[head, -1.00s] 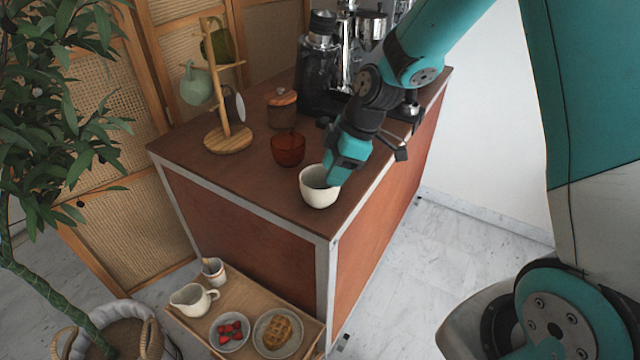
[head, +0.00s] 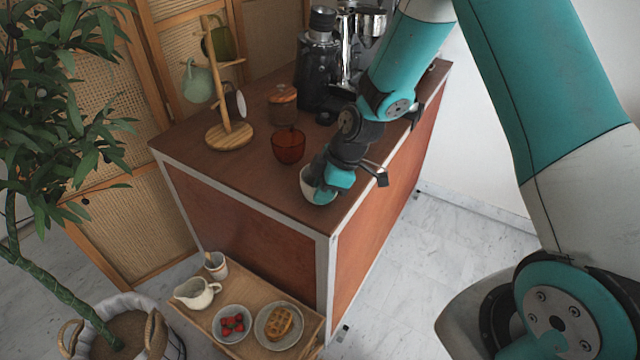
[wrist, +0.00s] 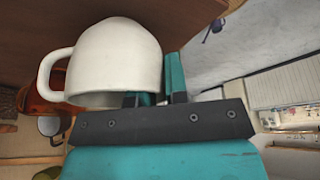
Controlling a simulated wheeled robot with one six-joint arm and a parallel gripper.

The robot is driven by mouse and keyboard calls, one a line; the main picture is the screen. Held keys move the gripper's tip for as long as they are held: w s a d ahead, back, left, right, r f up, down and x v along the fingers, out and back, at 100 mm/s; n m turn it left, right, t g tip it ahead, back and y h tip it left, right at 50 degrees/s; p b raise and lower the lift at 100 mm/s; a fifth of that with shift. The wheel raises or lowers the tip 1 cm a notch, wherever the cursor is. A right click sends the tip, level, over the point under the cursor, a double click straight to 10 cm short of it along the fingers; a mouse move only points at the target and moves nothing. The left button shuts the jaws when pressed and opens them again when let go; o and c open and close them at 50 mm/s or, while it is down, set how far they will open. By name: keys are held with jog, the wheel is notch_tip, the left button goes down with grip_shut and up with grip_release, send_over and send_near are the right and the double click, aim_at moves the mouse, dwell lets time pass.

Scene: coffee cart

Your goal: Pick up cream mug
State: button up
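The cream mug (head: 307,181) is on the brown counter top (head: 235,170), near its front corner. My gripper (head: 325,185) is down at the mug's right side and hides part of it. In the wrist view the mug (wrist: 112,62) appears upside down, with its handle on the left. My gripper (wrist: 157,92) has its two fingers close together across the wall opposite the handle. One finger is outside; the other is mostly hidden behind the rim, inside the mug. The fingers look shut on the wall. No gap under the mug can be made out.
A red-brown glass cup (head: 288,147) stands just behind the mug. A mug tree (head: 228,137), a wooden-lidded jar (head: 283,105) and a coffee grinder (head: 318,70) stand farther back. A wooden tray (head: 258,290) with food sits below the counter's front.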

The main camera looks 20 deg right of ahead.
grip_shut()
jog(key=shift+r, duration=0.15)
jog(key=shift+r, duration=0.25)
notch_tip(320, 180, up, 19)
jog(key=b, duration=0.2)
jog(key=shift+r, duration=0.2)
jog(key=shift+a, duration=0.1)
